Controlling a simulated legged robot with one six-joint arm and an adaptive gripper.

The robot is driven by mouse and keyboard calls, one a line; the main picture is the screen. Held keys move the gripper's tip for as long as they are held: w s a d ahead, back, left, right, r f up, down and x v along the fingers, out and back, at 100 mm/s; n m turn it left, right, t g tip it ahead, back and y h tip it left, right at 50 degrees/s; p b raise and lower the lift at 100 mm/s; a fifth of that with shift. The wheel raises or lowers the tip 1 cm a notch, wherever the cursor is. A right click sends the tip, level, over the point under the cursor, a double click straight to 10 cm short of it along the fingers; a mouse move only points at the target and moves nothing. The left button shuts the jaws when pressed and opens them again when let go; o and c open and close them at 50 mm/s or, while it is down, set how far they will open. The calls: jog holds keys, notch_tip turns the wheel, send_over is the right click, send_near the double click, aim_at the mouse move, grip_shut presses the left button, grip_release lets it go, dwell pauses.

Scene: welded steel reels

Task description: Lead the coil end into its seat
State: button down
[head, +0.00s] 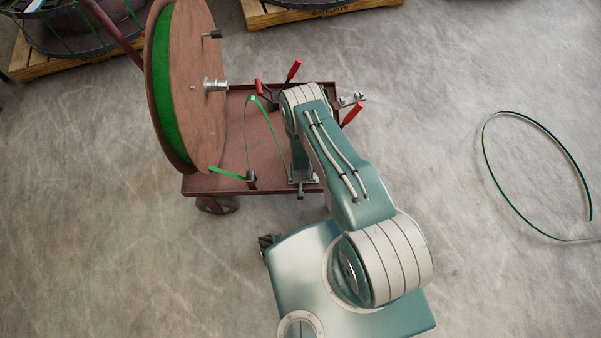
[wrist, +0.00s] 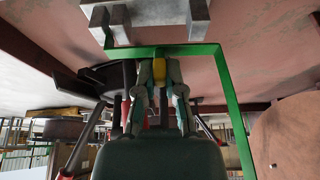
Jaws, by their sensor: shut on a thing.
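The green coil strip (head: 269,122) comes off the reel and arcs over the cart deck, its far part running down towards a small grey metal fixture (head: 303,178). In the wrist view, the strip (wrist: 232,110) bends sharply and runs across in front of a grey metal block (wrist: 155,22), which looks like the seat. The strip's left end lies close by the block's left prong; whether it touches cannot be told. My gripper (wrist: 160,72) is shut on the strip, with a yellow piece between its fingertips.
The big reel (head: 190,90) stands at the left of the reddish cart (head: 215,184). Red-handled levers (head: 294,70) (head: 352,115) rise by the cart's right side. A loose strip loop (head: 486,150) lies on the floor at right. Pallets (head: 315,12) stand behind; the concrete between is clear.

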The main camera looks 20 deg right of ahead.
jog(key=shift+f, duration=0.75)
jog(key=shift+f, duration=0.15)
jog(key=c, duration=0.7)
grip_release()
jog(key=shift+c, duration=0.2)
